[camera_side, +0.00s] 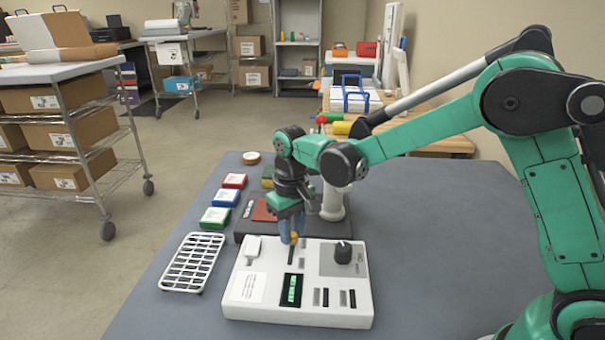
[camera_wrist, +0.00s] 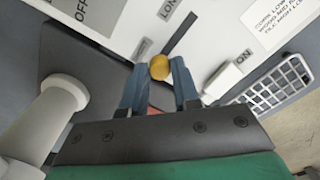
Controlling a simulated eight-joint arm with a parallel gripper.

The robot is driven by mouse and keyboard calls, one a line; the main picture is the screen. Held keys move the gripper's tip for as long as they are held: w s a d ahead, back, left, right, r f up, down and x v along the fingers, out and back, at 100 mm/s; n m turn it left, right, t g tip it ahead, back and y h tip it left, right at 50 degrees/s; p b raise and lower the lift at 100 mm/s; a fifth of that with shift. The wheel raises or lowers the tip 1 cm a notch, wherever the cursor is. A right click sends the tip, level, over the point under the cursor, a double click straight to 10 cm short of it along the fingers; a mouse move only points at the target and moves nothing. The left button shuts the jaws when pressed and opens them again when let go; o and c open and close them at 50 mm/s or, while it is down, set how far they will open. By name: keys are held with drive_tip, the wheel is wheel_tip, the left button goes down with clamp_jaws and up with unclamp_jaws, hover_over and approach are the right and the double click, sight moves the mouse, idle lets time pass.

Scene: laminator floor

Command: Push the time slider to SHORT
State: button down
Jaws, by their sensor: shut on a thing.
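The white control panel (camera_side: 250,311) lies on the grey table. Its time slider has a round orange knob (camera_side: 294,238), which also shows in the wrist view (camera_wrist: 159,67). A dark slot (camera_wrist: 183,33) runs from the knob toward the panel's front, with a partly visible label beginning "LON" beside it. The other label is not visible. My gripper (camera_side: 292,234) points down at the panel's rear edge. Its blue fingers are shut on the orange knob, one on each side, in the wrist view (camera_wrist: 159,76). The slider's stem and any slot behind the knob are hidden.
A white switch (camera_side: 252,246) marked ON and a black dial (camera_side: 343,252) flank the slider. A dark machine with a white post (camera_side: 333,203) stands close behind. A white rack (camera_side: 193,262) lies left. The table's right side is clear.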

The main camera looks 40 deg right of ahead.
sight(293, 233)
drive_tip(key=c, duration=0.7)
unclamp_jaws()
drive_tip(key=shift+w+d, duration=0.15)
drive_tip(key=shift+o, duration=0.2)
drive_tip(key=shift+r, duration=0.1)
drive_tip(key=shift+r, duration=2.7)
drive_tip(key=shift+s+d+r+t, duration=0.15)
drive_tip(key=shift+s+r+t, duration=0.15)
drive_tip(key=shift+r, duration=0.05)
drive_tip(key=s+d+r+t, duration=0.2)
drive_tip(key=s+t, duration=0.4)
drive_tip(key=s, duration=0.5)
drive_tip(key=shift+s+d+r+t, duration=0.2)
drive_tip(key=shift+s+d+t, duration=0.2)
drive_tip(key=shift+d, duration=0.45)
